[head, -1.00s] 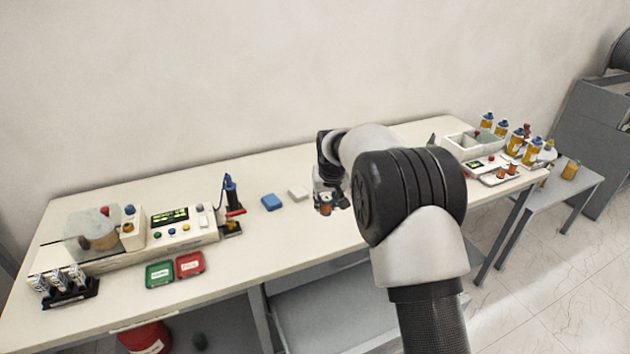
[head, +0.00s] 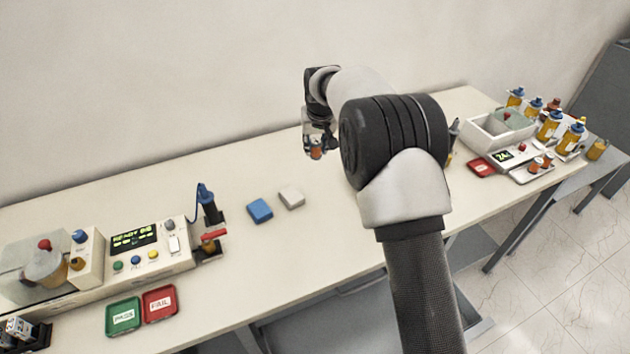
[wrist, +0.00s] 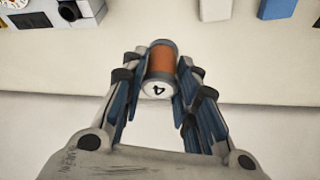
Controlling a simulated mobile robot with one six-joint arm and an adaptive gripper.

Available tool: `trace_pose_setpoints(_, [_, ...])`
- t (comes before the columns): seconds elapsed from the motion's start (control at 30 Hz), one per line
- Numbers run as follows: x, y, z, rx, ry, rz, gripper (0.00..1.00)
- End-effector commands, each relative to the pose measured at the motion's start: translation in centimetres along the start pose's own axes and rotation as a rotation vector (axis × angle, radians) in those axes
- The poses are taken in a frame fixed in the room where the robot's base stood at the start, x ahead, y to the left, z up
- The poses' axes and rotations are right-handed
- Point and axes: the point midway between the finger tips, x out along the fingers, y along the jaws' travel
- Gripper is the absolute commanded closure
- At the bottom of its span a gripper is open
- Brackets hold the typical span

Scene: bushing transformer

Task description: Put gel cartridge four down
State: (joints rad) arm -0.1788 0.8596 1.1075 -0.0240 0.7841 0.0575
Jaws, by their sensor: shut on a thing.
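Gel cartridge four (wrist: 161,68) is a small cylinder with an orange-brown body, grey ends and a white end face marked 4. My gripper (wrist: 161,78) is shut on it, with a blue-lined finger on each side. In the head view my gripper (head: 317,150) and the cartridge (head: 316,153) appear in front of the back part of the bench, left of my arm's large black joint. The height above the bench is hard to tell.
The bench (head: 150,205) carries a tester with a green display (head: 134,240), a green PASS tray (head: 123,315) and a red FAIL tray (head: 160,302). A blue block (head: 260,210) and a white block (head: 291,197) lie mid-bench.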

Motion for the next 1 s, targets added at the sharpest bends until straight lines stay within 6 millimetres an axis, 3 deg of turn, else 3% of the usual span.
trace_pose_setpoints(0.1, [3.5,0.0,1.5,0.0,-0.003,0.0,0.96])
trace_pose_setpoints(0.33, [8.4,0.0,3.5,0.0,-0.001,0.0,0.96])
trace_pose_setpoints(0.67, [11.0,0.0,4.5,0.0,0.0,0.0,0.96])
trace_pose_setpoints(0.83, [13.5,0.0,5.6,0.0,0.0,0.0,0.96])
trace_pose_setpoints(1.0, [13.9,0.0,5.7,0.0,0.003,0.0,0.96])
